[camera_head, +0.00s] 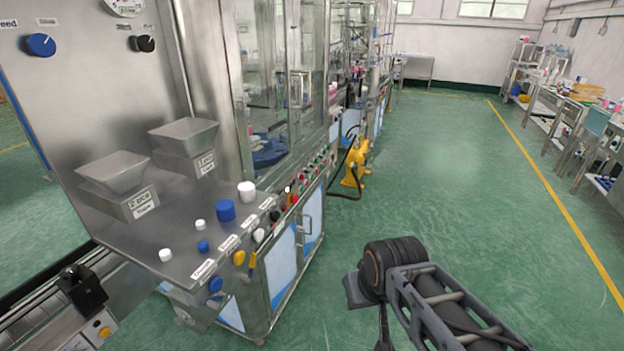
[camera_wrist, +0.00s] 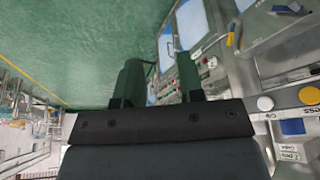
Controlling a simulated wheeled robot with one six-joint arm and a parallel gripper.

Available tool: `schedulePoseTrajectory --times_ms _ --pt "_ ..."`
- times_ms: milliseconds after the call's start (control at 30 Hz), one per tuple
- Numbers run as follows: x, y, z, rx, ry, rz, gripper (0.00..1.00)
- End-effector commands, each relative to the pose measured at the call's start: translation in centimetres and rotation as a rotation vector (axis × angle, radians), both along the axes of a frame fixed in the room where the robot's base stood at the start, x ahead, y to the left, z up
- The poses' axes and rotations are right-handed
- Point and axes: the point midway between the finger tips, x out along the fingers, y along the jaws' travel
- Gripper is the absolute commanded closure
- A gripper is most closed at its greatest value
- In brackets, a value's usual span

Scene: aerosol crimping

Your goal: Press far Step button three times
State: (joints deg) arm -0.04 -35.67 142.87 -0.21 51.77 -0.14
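The near machine's sloped front panel (camera_head: 185,240) carries several buttons and knobs with small white labels. The labels are too small to read surely, so I cannot tell which control is the far Step button. A further row of small red, green and dark buttons (camera_head: 308,176) runs along the machine's edge. Similar small buttons show beyond my fingers in the wrist view (camera_wrist: 208,63). My gripper (camera_wrist: 158,78) shows two dark green fingers set apart, with nothing between them. It is clear of the panel, touching no button. In the head view my arm is at lower right; its fingers do not show clearly.
Two metal hoppers (camera_head: 115,172) sit on the near machine. A yellow device (camera_head: 355,162) with a black hose stands on the floor beside the machine line. Shelves and tables (camera_head: 560,110) line the right wall. The green floor (camera_head: 450,170) between is open.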

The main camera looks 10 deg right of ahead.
Motion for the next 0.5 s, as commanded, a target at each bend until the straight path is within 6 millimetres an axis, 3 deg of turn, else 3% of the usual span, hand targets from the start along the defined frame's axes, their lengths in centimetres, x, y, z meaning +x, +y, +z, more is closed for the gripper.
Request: schedulePoseTrajectory --times_ms 333,500 --pt "0.00 0.00 0.00 0.000 0.000 0.000 0.98" --pt "0.00 0.00 0.00 0.000 0.000 0.000 1.00"
